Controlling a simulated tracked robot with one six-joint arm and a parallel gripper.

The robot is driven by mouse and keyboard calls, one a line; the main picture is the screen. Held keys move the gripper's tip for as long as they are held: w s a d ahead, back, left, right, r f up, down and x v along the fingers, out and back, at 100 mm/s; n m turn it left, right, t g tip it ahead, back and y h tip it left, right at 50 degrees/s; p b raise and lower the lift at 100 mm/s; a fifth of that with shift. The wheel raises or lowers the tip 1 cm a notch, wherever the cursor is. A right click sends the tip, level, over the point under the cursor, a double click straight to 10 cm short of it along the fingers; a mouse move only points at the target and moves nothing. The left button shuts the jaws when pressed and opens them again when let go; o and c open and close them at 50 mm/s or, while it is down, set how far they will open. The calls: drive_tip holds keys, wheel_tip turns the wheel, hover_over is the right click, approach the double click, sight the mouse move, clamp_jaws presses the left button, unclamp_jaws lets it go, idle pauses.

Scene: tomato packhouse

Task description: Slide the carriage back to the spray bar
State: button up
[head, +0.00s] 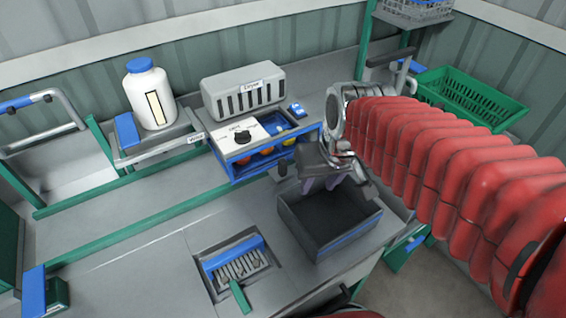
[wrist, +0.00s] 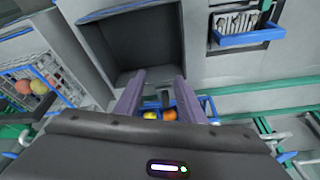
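Several fruits and blue framing show beyond my fingers in the wrist view (wrist: 207,108). A grey frame with a small label (head: 160,150) stands to the left; I cannot tell whether it is the spray bar. My gripper (head: 323,184) is over the dark bin, right of the tray. Its two purple fingers (wrist: 160,84) are apart, with nothing visibly held.
The open dark bin (head: 328,222) lies below my gripper. A slatted grate with a blue edge (head: 237,266) is set into the bench. A white jar with a blue lid (head: 151,98) stands behind. Green rails (head: 128,190) run along the bench, with bare surface left. A green crate (head: 470,95) is at right.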

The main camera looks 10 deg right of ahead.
drive_tip(key=n, duration=0.2)
approach(284, 163)
drive_tip(key=s+d, duration=0.2)
drive_tip(key=s, duration=0.3)
drive_tip(key=shift+n+t+y, duration=0.3)
drive_tip(key=shift+n+y, duration=0.3)
drive_tip(key=shift+n, duration=0.3)
drive_tip(key=w, duration=0.1)
drive_tip(key=w+r, duration=0.2)
drive_tip(key=shift+w+a, duration=0.3)
drive_tip(key=shift+w, duration=0.1)
drive_tip(key=x, duration=1.3)
drive_tip(key=shift+w+f, duration=0.1)
drive_tip(key=shift+f, duration=0.25)
drive_tip(key=shift+c, duration=0.2)
clamp_jaws()
